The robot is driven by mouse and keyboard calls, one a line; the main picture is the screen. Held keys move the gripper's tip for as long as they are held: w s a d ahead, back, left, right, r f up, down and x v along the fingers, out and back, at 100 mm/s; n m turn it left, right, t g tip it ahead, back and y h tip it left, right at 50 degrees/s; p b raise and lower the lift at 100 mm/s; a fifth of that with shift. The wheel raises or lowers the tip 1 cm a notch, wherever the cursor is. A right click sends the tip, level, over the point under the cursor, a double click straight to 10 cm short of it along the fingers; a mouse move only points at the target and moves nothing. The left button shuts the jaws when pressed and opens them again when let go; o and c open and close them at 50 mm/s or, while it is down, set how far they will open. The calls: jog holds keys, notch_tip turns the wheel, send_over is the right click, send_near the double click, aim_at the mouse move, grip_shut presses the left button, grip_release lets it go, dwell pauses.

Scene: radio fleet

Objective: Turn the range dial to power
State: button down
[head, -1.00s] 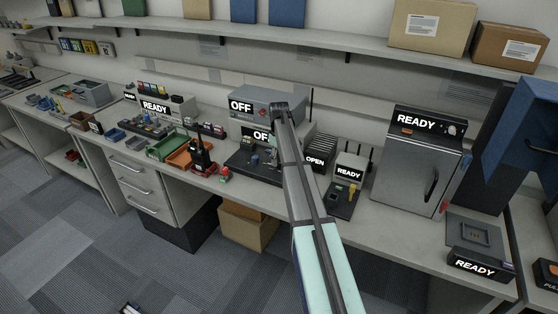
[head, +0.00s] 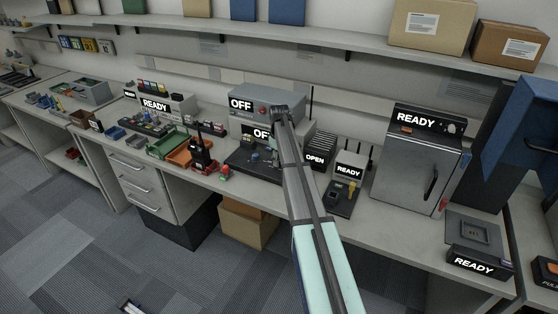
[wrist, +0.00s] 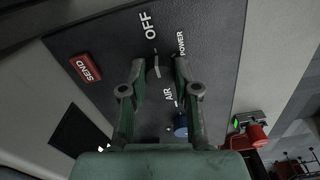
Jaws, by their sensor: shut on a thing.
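In the wrist view, a dark panel (wrist: 105,40) carries the white labels OFF, POWER and AIR and a red SEND button (wrist: 85,67). The range dial (wrist: 156,66) sits between the fingertips of my gripper (wrist: 156,70), which is shut on it. A pale mark on the dial lies near the OFF side, but its exact pointing is hard to tell. A blue knob (wrist: 180,124) is beside the right finger. In the head view, the dark panel (head: 240,164) is on the bench with an OFF sign behind it. My arm partly hides it.
A grey box marked OFF (head: 268,101) stands behind the panel. A black handheld radio (head: 202,150) and an orange tray (head: 180,157) are to the left. A slotted rack marked OPEN (head: 321,143) and a small READY unit (head: 349,170) are close on the right.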

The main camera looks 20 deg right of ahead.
jog(key=m+b, duration=0.1)
jog(key=m, duration=0.4)
jog(key=shift+m, duration=0.4)
jog(key=m, duration=0.5)
jog(key=shift+a+m, duration=0.1)
jog(key=shift+m, duration=0.3)
jog(key=shift+b, duration=0.3)
jog(key=c, duration=0.8)
grip_release()
jog(key=shift+c, duration=0.2)
jog(key=shift+r, duration=0.1)
notch_tip(320, 180, up, 12)
